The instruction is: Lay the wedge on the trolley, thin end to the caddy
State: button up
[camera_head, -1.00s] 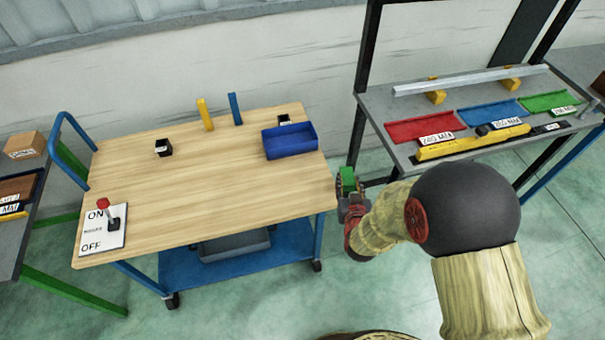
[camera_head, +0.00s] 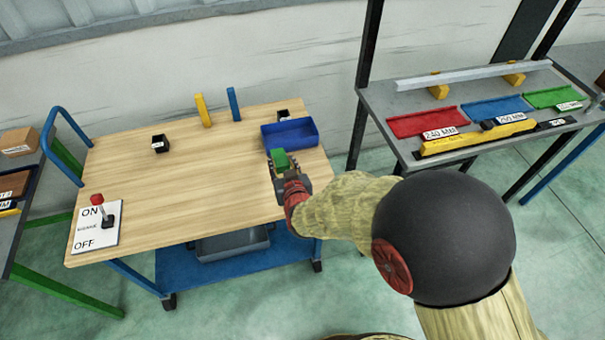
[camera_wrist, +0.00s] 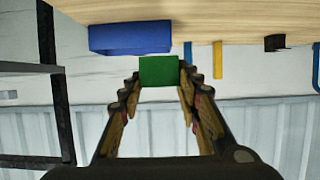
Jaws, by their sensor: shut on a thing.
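The green wedge (camera_head: 281,158) is held between the fingers of my gripper (camera_head: 284,168), which is shut on it. In the wrist view the wedge (camera_wrist: 159,71) shows as a green block face between the fingertips; which end is thin cannot be told. The trolley (camera_head: 190,199) has a wooden top and a blue frame with castors. The blue caddy (camera_head: 290,140) stands at the trolley's back right. The wedge is over the right part of the top, just in front of the caddy in the head view. I cannot tell its height above the top.
Small black holders (camera_head: 160,144) and upright yellow (camera_head: 203,110) and blue (camera_head: 233,104) bars stand on the trolley's back half. An ON/OFF lever board (camera_head: 97,225) is at the front left. The middle is bare. A grey bench (camera_head: 405,148) with coloured trays stands right.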

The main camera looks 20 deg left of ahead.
jog(key=w+d+f+b, duration=0.1)
jog(key=w+f, duration=0.1)
jog(key=w+d+f, duration=0.2)
jog(key=w+d+f+b, duration=0.1)
jog(key=w+f, duration=0.1)
jog(key=f, duration=0.1)
jog(key=shift+w+d+f+b, duration=0.1)
jog(key=shift+w+d+b, duration=0.1)
jog(key=shift+b, duration=0.15)
jog(key=shift+f+b, duration=0.75)
jog(key=shift+f, duration=0.8)
jog(key=shift+f, duration=0.15)
jog(key=o, duration=1.2)
